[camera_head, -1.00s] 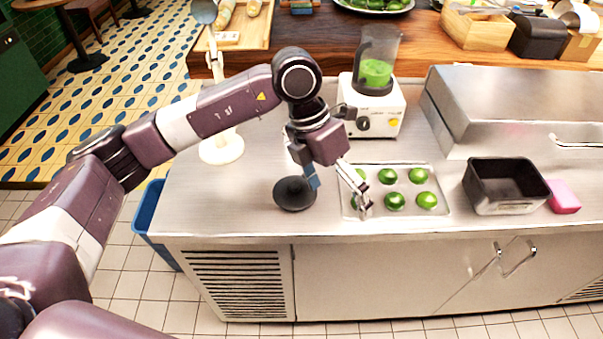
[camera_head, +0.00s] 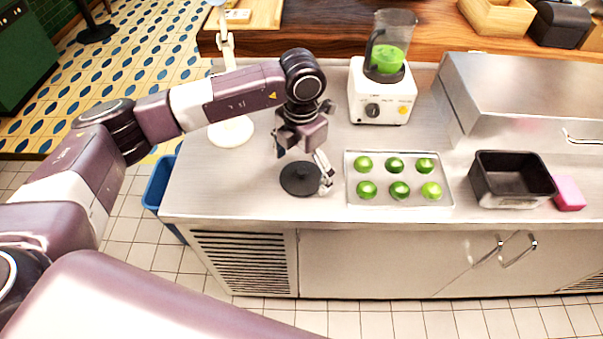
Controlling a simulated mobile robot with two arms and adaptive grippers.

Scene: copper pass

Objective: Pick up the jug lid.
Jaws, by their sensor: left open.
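The jug lid, a round black disc (camera_head: 297,187), lies on the steel counter left of the tray of limes. My left gripper (camera_head: 304,172) is open above it and hides part of its far side. One finger reaches down at the lid's right edge, and the other is above its far left side. I cannot tell whether a finger touches the lid. The blender jug (camera_head: 388,45) stands uncovered on its white base, with green contents. My right gripper is not in view.
A tray (camera_head: 380,202) with several limes sits close to the lid's right. A black pan (camera_head: 510,178) and a pink sponge (camera_head: 569,193) are farther right. A white round stand (camera_head: 230,133) is behind left. The counter left of the lid is clear.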

